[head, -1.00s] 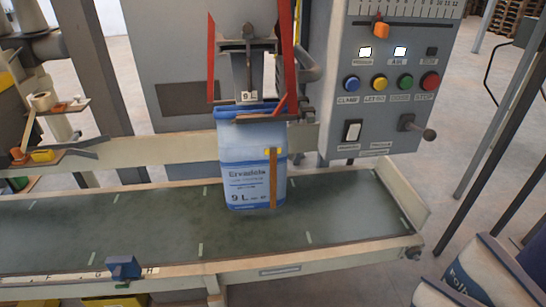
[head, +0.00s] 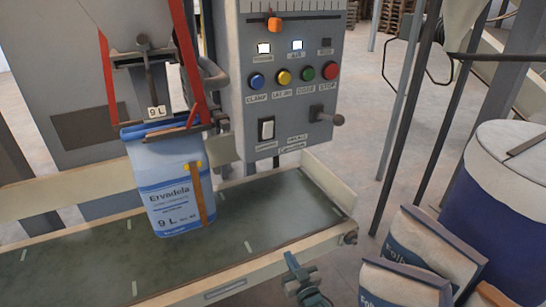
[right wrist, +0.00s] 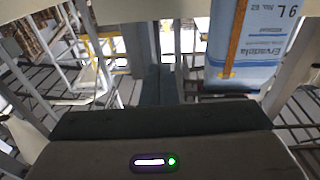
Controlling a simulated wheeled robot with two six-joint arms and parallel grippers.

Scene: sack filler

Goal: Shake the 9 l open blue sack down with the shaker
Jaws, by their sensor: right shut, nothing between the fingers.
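The open blue sack (head: 162,180), marked 9 L, hangs upright with its mouth around the filling spout, between red clamp arms (head: 190,65). Its base is at the belt; I cannot tell if it touches. It also shows in the right wrist view (right wrist: 245,45). The small labels below the switch are too blurred to read surely. My right gripper (head: 293,262) is shut and empty, below the panel at the belt's front edge. My left gripper is out of view.
The dark belt (head: 285,210) is bare right of the sack, with a pale end rail (head: 330,188). Filled sacks (head: 430,255) and a large blue-and-white container (head: 505,185) stand at the right. Two panel lamps are lit, the left (head: 264,48) and middle (head: 297,45).

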